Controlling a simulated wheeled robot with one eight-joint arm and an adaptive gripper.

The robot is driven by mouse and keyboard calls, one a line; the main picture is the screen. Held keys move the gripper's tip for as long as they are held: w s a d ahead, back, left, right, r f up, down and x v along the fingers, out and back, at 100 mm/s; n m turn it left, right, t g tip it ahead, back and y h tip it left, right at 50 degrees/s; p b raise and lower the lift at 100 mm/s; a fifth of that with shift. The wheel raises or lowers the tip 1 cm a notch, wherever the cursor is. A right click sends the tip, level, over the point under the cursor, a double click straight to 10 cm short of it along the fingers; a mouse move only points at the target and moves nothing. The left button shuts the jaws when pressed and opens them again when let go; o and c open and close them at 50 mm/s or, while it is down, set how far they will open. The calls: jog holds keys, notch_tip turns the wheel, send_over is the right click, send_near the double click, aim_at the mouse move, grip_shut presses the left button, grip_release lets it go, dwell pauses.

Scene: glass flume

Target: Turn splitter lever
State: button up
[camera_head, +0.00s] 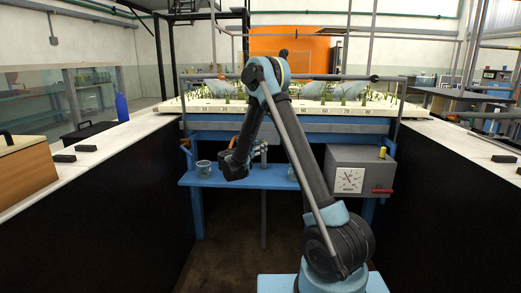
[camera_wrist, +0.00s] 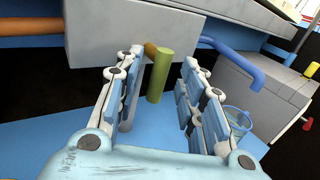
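In the wrist view, an upright yellow-green cylinder (camera_wrist: 159,78), which appears to be the splitter lever's handle, stands in front of a grey block (camera_wrist: 100,35). A brass-coloured stub (camera_wrist: 150,49) shows beside its top. My gripper (camera_wrist: 161,62) is open, with one finger to each side of the cylinder and a gap showing on both sides. I cannot tell how deep the cylinder sits between the fingers. In the head view, my gripper (camera_head: 234,167) is above the blue shelf, and my gripper and arm hide the lever there.
An orange pipe (camera_wrist: 30,27) and a blue pipe (camera_wrist: 235,58) flank the grey block. A clear bucket (camera_wrist: 238,122) stands right of my fingers; another bucket (camera_head: 204,168) is on the blue shelf (camera_head: 215,181). A grey box (camera_head: 345,158) with a dial and red handle (camera_head: 383,191) is at right.

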jog(key=shift+w+d, duration=0.35)
jog(key=shift+w, duration=0.05)
grip_shut()
jog(key=shift+r+m+g+y, duration=0.25)
jog(key=shift+m+g+y, duration=0.4)
jog(key=shift+m, duration=0.6)
jog(key=shift+r+m+g+y, duration=0.2)
jog(key=shift+m+g+y, duration=0.25)
jog(key=shift+m+y, duration=0.6)
jog(key=shift+s+m, duration=0.1)
jog(key=shift+m, duration=0.2)
